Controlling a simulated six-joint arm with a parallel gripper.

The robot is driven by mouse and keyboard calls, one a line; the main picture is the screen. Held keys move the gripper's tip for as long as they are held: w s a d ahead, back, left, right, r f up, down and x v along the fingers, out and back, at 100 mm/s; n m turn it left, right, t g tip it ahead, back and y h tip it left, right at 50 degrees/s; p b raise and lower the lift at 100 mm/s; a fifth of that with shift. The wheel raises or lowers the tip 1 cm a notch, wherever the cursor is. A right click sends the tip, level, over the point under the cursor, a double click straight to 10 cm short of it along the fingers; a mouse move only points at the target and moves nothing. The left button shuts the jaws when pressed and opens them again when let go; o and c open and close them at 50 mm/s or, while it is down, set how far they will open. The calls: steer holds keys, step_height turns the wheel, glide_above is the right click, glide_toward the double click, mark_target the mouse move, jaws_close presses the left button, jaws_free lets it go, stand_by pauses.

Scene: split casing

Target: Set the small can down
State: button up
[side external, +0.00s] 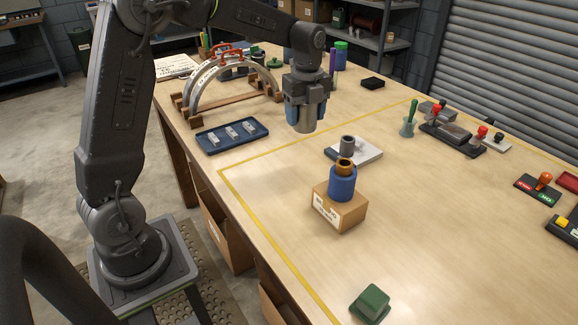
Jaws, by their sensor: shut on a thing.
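My gripper (307,104) points down above the workbench, left of centre at the back of the taped area. It is shut on the small can (306,122), a grey metallic cylinder held upright between the blue-sided jaws. The upper part of the can is hidden by the jaws. The can's bottom seems to be above the wooden top, though the exact gap is hard to tell from this angle.
Nearby, a light plate (369,154) carries a dark grey hollow cylinder (347,145). In front, a blue cylinder (342,184) with a bronze sleeve stands on a cardboard box (337,211). A blue tray (232,145) and arched frame (205,85) lie left. The front right bench is mostly clear.

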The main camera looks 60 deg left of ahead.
steer(key=s+a, duration=1.1)
steer(key=w+d+f, duration=0.3)
steer(key=d, duration=0.1)
steer(key=w+d+f, duration=0.4)
steer(key=shift+w+d+f, duration=0.2)
steer(key=shift+w, duration=0.1)
steer(key=shift+d+f, duration=0.1)
steer(key=shift+f, duration=1.95)
steer(key=shift+f, duration=0.15)
steer(key=o, duration=1.1)
steer(key=shift+c, duration=0.2)
